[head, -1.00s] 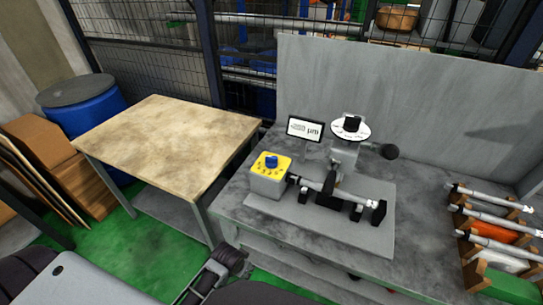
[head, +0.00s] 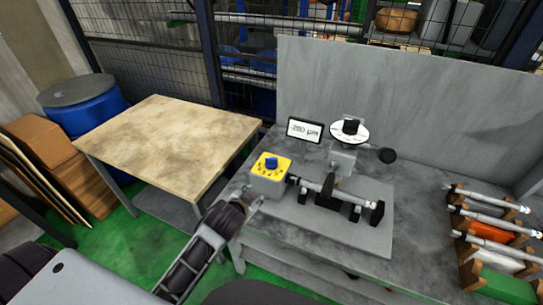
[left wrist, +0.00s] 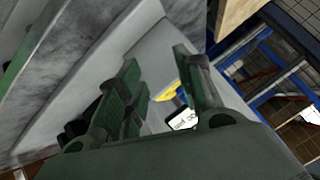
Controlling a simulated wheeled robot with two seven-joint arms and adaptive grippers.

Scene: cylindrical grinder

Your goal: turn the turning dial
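A grey box with a yellow top (head: 270,177) carries a blue knob (head: 271,162) and stands at the left of the machine on the grey bench. A white disc dial with a black knob (head: 350,127) stands higher, at the machine's back. My left gripper (head: 256,202) is just in front of and below the grey box. In the left wrist view my left gripper (left wrist: 157,62) is open, with nothing seen held. My right gripper is not in view.
A small display (head: 304,130) stands behind the box, and shows in the left wrist view (left wrist: 183,119). A bar assembly (head: 335,192) lies right of the box. A rack of rods (head: 490,230) is at the far right. A wooden-topped table (head: 165,140) is at left.

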